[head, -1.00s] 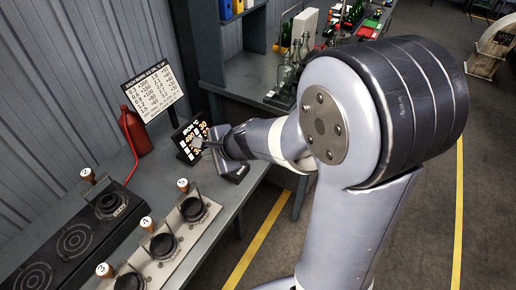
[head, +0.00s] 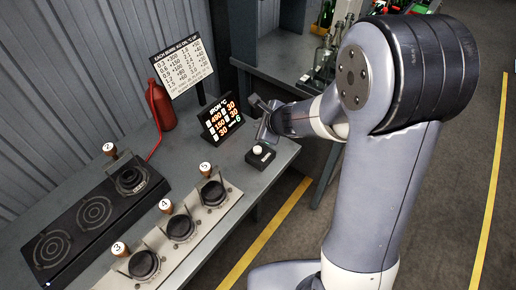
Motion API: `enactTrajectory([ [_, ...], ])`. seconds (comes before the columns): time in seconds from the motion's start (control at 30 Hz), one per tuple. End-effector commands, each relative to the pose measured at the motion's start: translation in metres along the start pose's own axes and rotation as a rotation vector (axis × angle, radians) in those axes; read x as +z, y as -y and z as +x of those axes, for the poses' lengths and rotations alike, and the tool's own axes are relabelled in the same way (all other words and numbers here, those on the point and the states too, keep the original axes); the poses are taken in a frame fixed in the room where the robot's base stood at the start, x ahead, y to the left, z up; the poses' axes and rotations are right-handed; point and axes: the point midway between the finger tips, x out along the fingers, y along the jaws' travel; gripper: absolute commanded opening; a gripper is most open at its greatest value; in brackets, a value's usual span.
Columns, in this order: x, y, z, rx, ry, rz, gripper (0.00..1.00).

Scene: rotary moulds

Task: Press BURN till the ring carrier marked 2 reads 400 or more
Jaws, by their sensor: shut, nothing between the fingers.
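The ring carrier marked 2 (head: 132,178) sits on the far-right burner of the black stove (head: 73,228), its wooden knob (head: 109,149) at the upper left. The IRON °C display (head: 219,118) shows orange figures that look like 490, 150 and 30 on the left, with 30, 30 and a green 6 on the right. Its row labels are too small to read. A small black box with a pale round button (head: 258,150) stands in front of the display; no BURN lettering is readable. My gripper (head: 262,118) is shut and empty, just behind the button and right of the display, apart from the button.
Carriers marked 3 (head: 144,265), 4 (head: 180,228) and 5 (head: 213,193) stand on the pale front rail. A red bottle (head: 160,106) with a hose and a printed chart (head: 183,67) stand at the back. Bottles (head: 327,55) stand on the bench beyond.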

Motion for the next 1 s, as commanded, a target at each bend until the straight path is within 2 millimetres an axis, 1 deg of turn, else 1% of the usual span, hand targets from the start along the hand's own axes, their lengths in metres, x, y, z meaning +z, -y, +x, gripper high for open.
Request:
enactTrajectory([
  [0.17,-0.009,-0.009,0.012,0.001,0.0,0.0,0.0],
  [0.5,-0.033,-0.033,0.045,0.002,0.0,0.0,0.0],
  [0.6,-0.038,-0.038,0.052,0.001,0.0,-0.001,0.0],
  [0.8,-0.043,-0.043,0.059,0.0,0.0,-0.001,0.0],
  [1.0,-0.043,-0.043,0.059,0.0,0.0,-0.002,0.0],
])
